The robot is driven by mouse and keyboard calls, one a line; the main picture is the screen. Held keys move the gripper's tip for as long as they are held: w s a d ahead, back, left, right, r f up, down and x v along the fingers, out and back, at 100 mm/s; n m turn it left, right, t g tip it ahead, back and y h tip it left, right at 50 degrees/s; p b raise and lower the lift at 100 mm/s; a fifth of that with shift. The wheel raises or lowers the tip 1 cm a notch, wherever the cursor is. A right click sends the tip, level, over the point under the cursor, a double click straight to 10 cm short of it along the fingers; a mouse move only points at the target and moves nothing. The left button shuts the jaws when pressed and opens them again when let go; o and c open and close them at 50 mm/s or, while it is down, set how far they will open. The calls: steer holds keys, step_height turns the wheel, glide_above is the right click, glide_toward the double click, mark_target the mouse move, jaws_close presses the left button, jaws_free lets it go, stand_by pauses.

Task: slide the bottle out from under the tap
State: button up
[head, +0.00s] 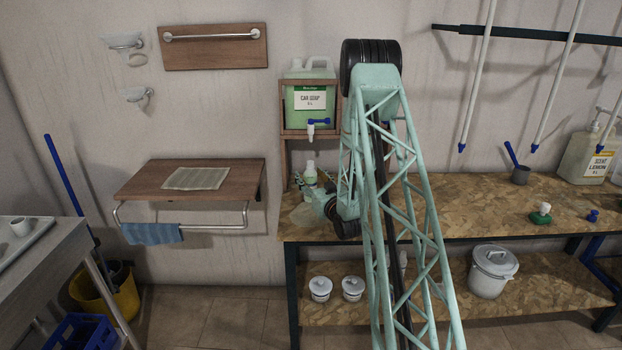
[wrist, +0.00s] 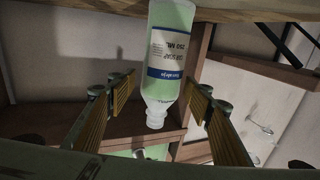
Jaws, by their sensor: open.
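The bottle (head: 310,170) stands on the bench below the blue-handled tap (head: 315,123) of the green car soap drum (head: 308,104). It is clear, with green liquid and a white and blue label. In the wrist view the bottle (wrist: 172,45) appears upside down, its neck towards the picture's bottom. My gripper (wrist: 158,98) is open, one finger to either side of the bottle's line. I cannot tell whether the bottle is between the fingers or just beyond them; no contact shows. In the head view my arm partly hides the gripper (head: 314,190) beside the bottle.
A wooden stand (head: 283,128) holds the drum and frames the bottle's space. A wooden wall shelf (head: 140,180) is at left.

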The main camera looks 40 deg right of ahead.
steer(key=c, duration=1.1)
steer(key=shift+o, duration=1.4)
steer(key=shift+s+a, duration=0.1)
steer(key=shift+s, duration=0.05)
steer(key=shift+s+a+b, duration=0.65)
steer(key=shift+s+a, duration=0.05)
steer(key=shift+s, duration=0.1)
steer(key=s+a, duration=0.4)
steer(key=s, duration=0.1)
steer(key=shift+s+a, duration=0.2)
steer(key=shift+a, duration=0.05)
steer(key=s+a, duration=0.4)
steer(key=s, duration=0.1)
steer(key=shift+s+a, duration=0.25)
stand_by(1.1)
